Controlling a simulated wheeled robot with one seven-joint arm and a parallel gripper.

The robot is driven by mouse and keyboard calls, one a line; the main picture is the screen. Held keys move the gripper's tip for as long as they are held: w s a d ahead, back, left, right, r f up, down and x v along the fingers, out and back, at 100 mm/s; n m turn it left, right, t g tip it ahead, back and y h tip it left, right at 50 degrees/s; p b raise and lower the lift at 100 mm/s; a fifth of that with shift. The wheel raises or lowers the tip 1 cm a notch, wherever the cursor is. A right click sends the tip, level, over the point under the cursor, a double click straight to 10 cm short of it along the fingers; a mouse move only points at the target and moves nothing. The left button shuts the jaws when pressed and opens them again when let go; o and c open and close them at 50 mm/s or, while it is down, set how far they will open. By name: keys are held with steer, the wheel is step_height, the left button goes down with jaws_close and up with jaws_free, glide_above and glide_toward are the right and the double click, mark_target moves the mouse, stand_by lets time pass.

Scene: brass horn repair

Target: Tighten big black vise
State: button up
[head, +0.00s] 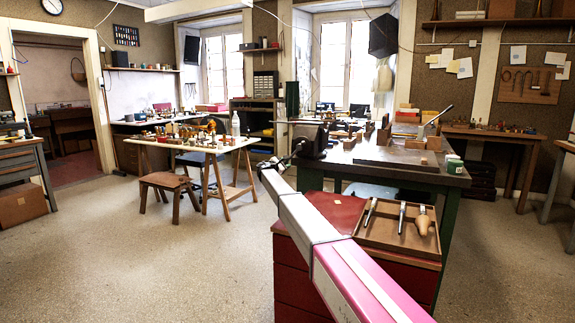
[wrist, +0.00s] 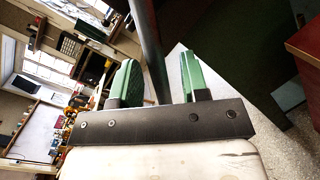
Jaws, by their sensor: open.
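The big black vise (head: 310,141) is mounted at the near left corner of the dark workbench. My gripper (head: 285,161) is beside its left side in the head view, close to it. The arm hides part of the area below the vise. In the wrist view my gripper (wrist: 158,82) has its two green fingers apart, with a clear gap. A dark grey bar (wrist: 149,45) runs through this gap in the picture, likely the vise's handle. I cannot tell whether it lies between the fingers or beyond them. Neither finger visibly grips it.
The workbench (head: 345,153) has a green frame. Below it stands a red cabinet (head: 290,262) with an open wooden tray (head: 378,238) of tools. A white-topped trestle table (head: 190,145) and a wooden stool (head: 167,183) stand left. The floor at front left is clear.

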steer(key=shift+x, duration=1)
jaws_close()
steer(key=shift+a+r, duration=0.1)
